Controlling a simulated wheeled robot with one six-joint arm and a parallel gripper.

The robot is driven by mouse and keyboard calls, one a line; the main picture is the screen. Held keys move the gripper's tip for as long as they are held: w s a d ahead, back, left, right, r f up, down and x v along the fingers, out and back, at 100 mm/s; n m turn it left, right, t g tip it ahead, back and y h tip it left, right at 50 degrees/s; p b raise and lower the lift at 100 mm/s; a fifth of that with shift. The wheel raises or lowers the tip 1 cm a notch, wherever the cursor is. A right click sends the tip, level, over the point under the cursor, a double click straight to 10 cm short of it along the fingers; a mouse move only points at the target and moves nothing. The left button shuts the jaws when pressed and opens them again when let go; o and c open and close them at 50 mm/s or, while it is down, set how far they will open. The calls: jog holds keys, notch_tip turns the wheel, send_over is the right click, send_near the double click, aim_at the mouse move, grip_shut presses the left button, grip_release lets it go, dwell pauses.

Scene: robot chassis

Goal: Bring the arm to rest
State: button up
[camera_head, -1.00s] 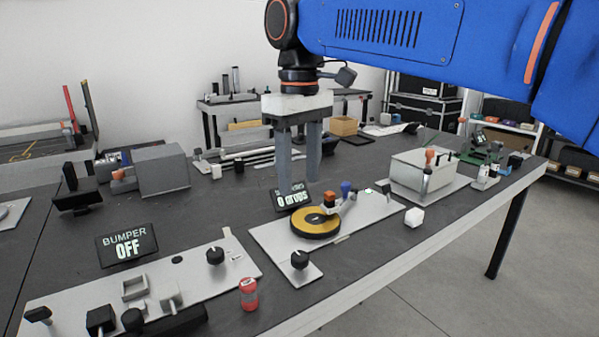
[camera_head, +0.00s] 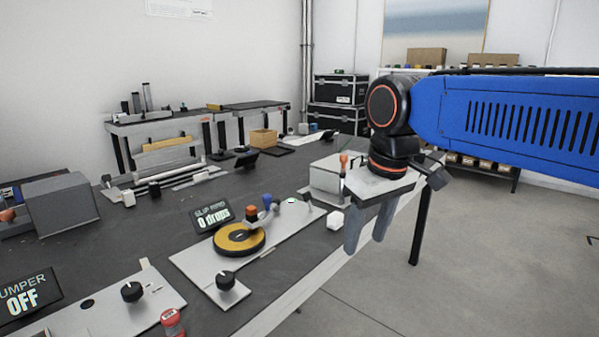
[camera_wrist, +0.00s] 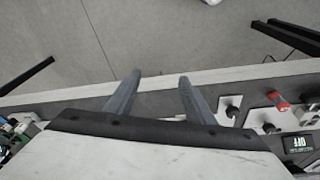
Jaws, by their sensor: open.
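My gripper (camera_head: 366,240) hangs at the right of the head view, under the blue arm (camera_head: 520,118), with its two grey fingers pointing down. The fingers are apart with nothing between them. They appear over the table's right-hand edge, in front of the grey box. In the wrist view my gripper (camera_wrist: 158,78) shows its spread fingers against the pale table edge and the floor.
Open floor (camera_head: 480,270) lies to the right.

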jog(key=s+d+f+m+t, duration=0.1)
jog(key=s+d+f+m, duration=0.2)
jog(key=s+d+f, duration=0.3)
jog(key=s+d+f+m+t+h, duration=0.1)
jog(key=s+d+f+m, duration=0.2)
jog(key=s+d+f, duration=0.3)
jog(key=d+f, duration=0.4)
jog(key=f, duration=0.1)
jog(key=shift+s+d+t, duration=0.2)
jog(key=shift+t, duration=0.1)
jog(key=shift+r, duration=0.1)
